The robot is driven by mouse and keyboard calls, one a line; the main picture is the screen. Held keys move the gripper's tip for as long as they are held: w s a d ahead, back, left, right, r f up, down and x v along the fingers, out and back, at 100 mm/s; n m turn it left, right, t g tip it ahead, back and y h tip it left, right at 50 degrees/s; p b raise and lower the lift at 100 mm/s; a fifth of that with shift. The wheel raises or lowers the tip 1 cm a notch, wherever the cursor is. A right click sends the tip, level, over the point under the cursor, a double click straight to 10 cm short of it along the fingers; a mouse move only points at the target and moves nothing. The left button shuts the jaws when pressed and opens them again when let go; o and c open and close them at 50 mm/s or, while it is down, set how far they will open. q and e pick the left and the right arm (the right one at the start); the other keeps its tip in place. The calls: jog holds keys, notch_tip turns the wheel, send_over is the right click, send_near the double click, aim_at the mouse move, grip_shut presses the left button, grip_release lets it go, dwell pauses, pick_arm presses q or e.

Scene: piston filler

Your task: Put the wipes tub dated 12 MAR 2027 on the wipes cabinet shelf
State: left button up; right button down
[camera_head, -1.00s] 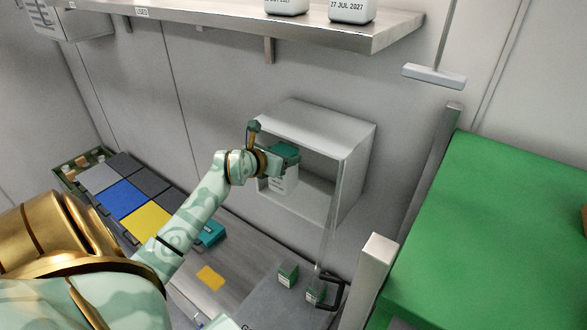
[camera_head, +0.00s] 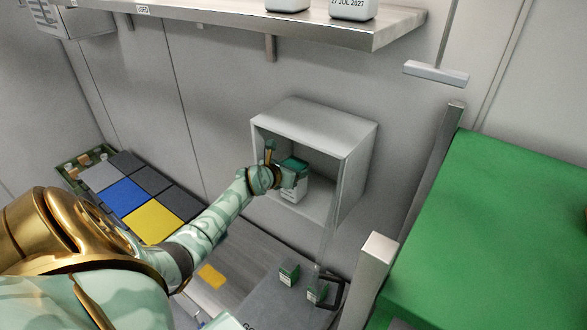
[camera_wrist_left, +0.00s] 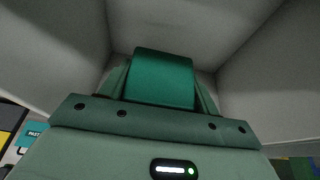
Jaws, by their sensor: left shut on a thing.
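A white wipes tub (camera_head: 294,190) with a green lid is inside the open wipes cabinet (camera_head: 366,165) on the wall. The print on its label is too small to read. My left gripper (camera_head: 296,170) is shut on the tub from the left, at the cabinet's mouth. In the left wrist view the green lid (camera_wrist_left: 163,78) fills the space between the fingers, with the cabinet's grey walls around it. I cannot tell whether the tub's base touches the cabinet shelf (camera_head: 318,207). My right gripper is not in view.
A wall shelf (camera_head: 240,25) above holds white tubs, one dated 27 JUL 2027 (camera_head: 353,8). A green surface (camera_head: 490,240) lies at right beside a metal post (camera_head: 376,262). Below are small green-and-white boxes (camera_head: 288,274) and coloured panels (camera_head: 122,195).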

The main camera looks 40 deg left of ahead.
pick_arm(q)
jog(key=shift+f, duration=0.1)
jog(key=o, duration=1.5)
jog(key=shift+o, duration=0.2)
jog(key=shift+s+r, duration=0.2)
jog(key=shift+s, duration=0.05)
jog(key=v, duration=1.2)
jog(key=s+d+f+n+g+h, duration=0.1)
jog(key=s+d+f+n, duration=0.3)
jog(key=f, duration=0.4)
jog(key=s+d+f+n, duration=0.1)
jog(key=d+f+n, duration=0.2)
jog(key=f+n, duration=0.45)
jog(key=s+d+f+n+g+h, duration=0.1)
jog(key=s+d+f+n, duration=0.25)
jog(key=f, duration=0.55)
jog(key=s+d+f+n+g, duration=0.3)
jog(key=s+f, duration=0.4)
jog(key=s, duration=0.3)
jog(key=s+d+f+n+g, duration=0.3)
jog(key=s+d+f+n, duration=0.2)
jog(key=s, duration=0.6)
jog(key=s+d+f+n+g, duration=0.4)
jog(key=s+f+n, duration=0.4)
jog(key=s, duration=0.2)
jog(key=shift+s+d+f+y, duration=0.3)
jog(key=shift+s+d+f, duration=0.1)
jog(key=shift+d, duration=0.25)
